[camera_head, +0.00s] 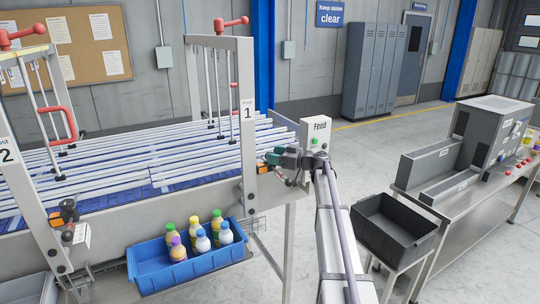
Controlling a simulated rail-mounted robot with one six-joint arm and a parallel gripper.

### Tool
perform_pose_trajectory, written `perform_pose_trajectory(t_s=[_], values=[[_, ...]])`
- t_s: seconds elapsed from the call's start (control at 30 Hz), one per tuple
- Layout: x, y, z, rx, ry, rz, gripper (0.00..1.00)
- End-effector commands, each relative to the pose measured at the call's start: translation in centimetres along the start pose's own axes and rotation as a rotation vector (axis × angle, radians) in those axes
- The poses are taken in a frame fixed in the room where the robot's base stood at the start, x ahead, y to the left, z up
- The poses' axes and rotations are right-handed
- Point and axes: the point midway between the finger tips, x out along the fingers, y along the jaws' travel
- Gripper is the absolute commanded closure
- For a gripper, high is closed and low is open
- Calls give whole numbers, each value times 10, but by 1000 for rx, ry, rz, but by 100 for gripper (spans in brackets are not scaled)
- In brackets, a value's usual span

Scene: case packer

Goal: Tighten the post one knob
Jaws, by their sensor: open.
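Post one (247,130) is the grey upright labelled "1" at the near right corner of the conveyor. A small orange and dark fitting (252,168) shows low on the post; I cannot tell whether this is the knob, and part of that area is hidden behind my gripper. My gripper (268,159) reaches in from the right, just right of the post and at about the fitting's height. Its jaws are open and it seems to hold nothing. Whether it touches anything is too small to tell.
The grey Feed box (316,130) stands close behind my gripper. A blue crate (183,282) with several bottles sits below the conveyor. Post two (30,190) is at left. A black bin (392,228) and a steel bench (470,212) are at right. Open floor lies behind.

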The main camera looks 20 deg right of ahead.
Motion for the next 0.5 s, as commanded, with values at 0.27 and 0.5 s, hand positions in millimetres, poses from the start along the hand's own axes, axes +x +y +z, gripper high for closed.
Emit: perform_pose_trajectory(t_s=[0.27,0.5], values=[[23,0,0,0,0,1,33],[23,0,0,0,0,0,42]])
